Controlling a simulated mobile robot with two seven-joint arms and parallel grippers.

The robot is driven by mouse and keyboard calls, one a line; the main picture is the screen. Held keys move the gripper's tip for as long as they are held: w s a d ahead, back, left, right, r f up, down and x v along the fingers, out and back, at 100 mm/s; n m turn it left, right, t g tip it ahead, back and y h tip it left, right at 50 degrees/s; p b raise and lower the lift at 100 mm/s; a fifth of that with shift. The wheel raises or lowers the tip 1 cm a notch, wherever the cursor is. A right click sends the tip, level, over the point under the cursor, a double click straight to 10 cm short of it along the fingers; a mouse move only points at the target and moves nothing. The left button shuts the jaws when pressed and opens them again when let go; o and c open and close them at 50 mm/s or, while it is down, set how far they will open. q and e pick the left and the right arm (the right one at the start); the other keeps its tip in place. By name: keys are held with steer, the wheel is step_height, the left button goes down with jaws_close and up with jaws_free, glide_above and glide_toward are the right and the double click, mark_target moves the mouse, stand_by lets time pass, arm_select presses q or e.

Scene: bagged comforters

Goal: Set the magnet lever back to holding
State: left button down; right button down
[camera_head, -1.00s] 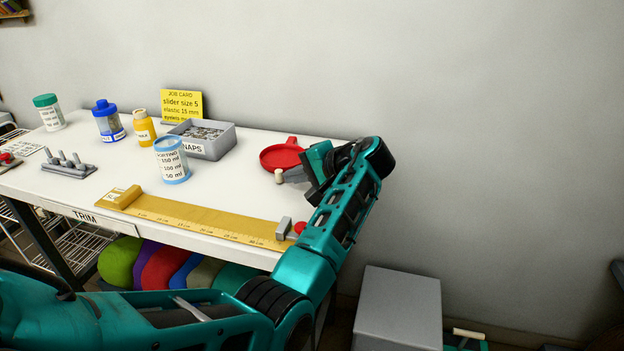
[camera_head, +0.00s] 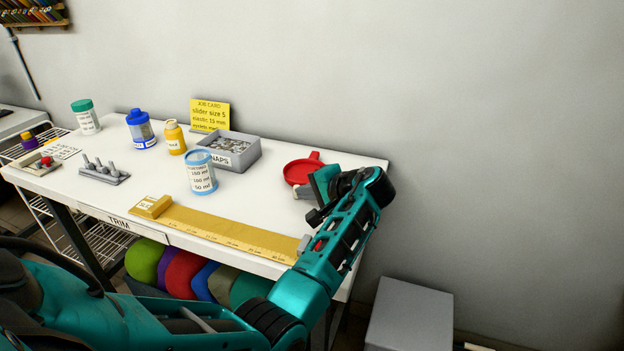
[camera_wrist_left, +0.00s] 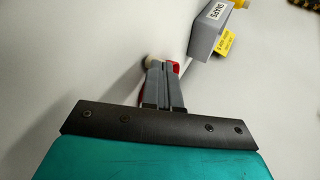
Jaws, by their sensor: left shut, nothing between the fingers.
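A red dish (camera_head: 302,171) with a short handle lies near the right end of the white table. A small cream knob (camera_wrist_left: 152,60), which may be the magnet lever's end, shows at my fingertips in the left wrist view, with a bit of red (camera_wrist_left: 175,67) beside it. I cannot tell the lever's position or whether the fingers touch it. My left gripper (camera_head: 303,192) is shut and empty, low over the table just in front of the dish. Its fingers (camera_wrist_left: 162,68) lie together in the wrist view. My right gripper is not in view.
A grey tray of snaps (camera_head: 230,151), a light-blue-rimmed cup (camera_head: 200,175) and a yellow bottle (camera_head: 174,138) stand left of the dish. A yellow ruler (camera_head: 225,228) runs along the front edge under my arm. A wall is behind.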

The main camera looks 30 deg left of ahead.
arm_select(q)
steer(key=shift+a, duration=0.1)
stand_by(0.5)
steer(key=shift+w+d+b, duration=0.3)
steer(key=shift+w+d, duration=0.2)
steer(key=shift+d, duration=0.1)
